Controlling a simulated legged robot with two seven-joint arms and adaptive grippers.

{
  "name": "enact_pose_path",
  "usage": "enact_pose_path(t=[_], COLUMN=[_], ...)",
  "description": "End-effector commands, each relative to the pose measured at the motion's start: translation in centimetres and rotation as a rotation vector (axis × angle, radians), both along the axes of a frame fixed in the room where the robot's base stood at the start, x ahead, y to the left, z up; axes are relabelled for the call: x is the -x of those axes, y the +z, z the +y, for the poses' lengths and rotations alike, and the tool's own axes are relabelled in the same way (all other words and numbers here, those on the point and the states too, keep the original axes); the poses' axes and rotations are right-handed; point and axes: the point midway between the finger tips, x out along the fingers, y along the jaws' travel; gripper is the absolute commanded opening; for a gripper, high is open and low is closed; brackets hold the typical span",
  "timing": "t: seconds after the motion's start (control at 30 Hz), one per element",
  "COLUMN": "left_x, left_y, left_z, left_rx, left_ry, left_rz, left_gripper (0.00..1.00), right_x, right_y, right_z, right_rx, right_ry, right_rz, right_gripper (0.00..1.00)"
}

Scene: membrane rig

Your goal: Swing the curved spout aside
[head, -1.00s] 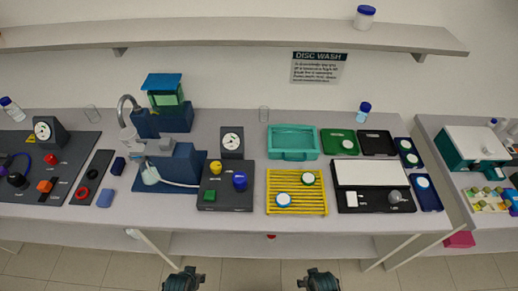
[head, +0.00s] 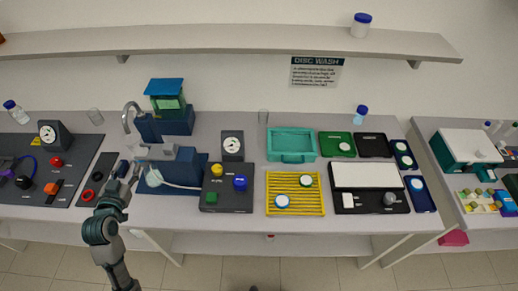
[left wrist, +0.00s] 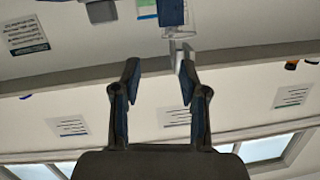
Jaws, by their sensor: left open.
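The curved spout (head: 128,112) is a thin grey hooked tube at the left of the blue wash rig (head: 175,122), arching to the left. My left gripper (head: 130,168) is in front of and below the spout, over the bench between the dark strip and the rig's blue base. It is open and looks empty, with both fingers (left wrist: 158,70) apart in the left wrist view. A pale grey piece shows beyond the fingertips there; I cannot tell if it is the spout. My right gripper is out of view.
A blue base (head: 170,178) with a pale bulb and hose lies right of my gripper. A gauge (head: 50,132) stands further left. A shelf (head: 230,40) runs along the wall above.

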Motion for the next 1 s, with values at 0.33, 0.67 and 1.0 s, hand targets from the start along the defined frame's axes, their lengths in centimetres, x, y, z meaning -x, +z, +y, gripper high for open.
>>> enact_pose_path(t=[0.33,0.67,1.0], left_x=[-1.2,-7.7,-15.2], left_y=[7.2,7.2,7.1], left_z=[3.2,3.6,3.7], left_rx=[-0.001,0.004,0.002], left_ry=[0.031,0.031,0.031], left_rz=[-0.198,-0.195,-0.194], left_gripper=[0.43,0.43,0.43], right_x=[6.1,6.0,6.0], right_y=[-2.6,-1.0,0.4], right_z=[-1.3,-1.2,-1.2], right_rx=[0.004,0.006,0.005], right_ry=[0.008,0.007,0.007], right_rz=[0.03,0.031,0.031], right_gripper=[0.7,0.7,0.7])
